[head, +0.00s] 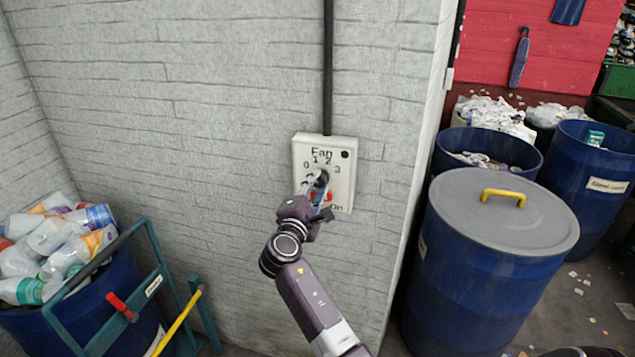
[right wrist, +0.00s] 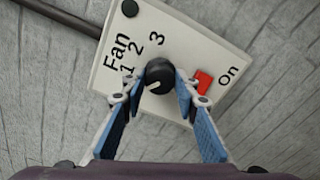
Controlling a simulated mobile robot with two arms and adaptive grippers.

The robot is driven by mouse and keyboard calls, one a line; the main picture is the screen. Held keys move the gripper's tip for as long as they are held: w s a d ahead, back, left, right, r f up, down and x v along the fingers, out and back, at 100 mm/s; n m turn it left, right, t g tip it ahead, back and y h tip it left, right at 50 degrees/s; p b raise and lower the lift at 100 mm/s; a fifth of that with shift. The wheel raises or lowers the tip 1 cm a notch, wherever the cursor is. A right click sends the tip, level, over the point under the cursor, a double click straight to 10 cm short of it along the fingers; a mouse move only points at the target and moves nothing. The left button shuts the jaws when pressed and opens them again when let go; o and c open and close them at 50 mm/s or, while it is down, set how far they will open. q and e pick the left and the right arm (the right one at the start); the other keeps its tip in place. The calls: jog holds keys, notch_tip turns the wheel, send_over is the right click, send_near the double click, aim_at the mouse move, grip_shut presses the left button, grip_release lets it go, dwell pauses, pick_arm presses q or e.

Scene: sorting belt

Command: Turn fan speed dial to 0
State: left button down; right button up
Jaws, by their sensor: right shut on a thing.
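The fan control box (head: 345,190) is a pale panel on the white brick wall, marked Fan, 0, 1, 2, 3 and On. Its black round dial (head: 320,178) sits in the middle of the numbers. My right gripper (head: 316,186) reaches up to the box from below. In the right wrist view its blue-padded fingers (right wrist: 156,88) are closed on the sides of the dial (right wrist: 160,74). A pale mark shows on the dial's face; I cannot tell which number it points to. The 0 is hidden in that view. My left gripper is out of view.
A red switch (right wrist: 203,81) marked On sits close beside one finger. A dark conduit (head: 328,70) runs up from the box. A lidded blue barrel (head: 470,270) stands right, beyond the wall's edge. A bin of bottles (head: 95,325) and a teal hand truck (head: 160,270) stand left.

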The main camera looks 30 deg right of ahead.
jog(key=shift+r+n, duration=0.15)
jog(key=shift+n, duration=0.45)
jog(key=o, duration=1.1)
jog(key=shift+w, duration=0.1)
jog(key=shift+o, duration=0.2)
jog(key=shift+a, duration=0.15)
jog(key=v, duration=1.1)
jog(key=shift+s+a, duration=0.2)
jog(key=shift+s, duration=0.1)
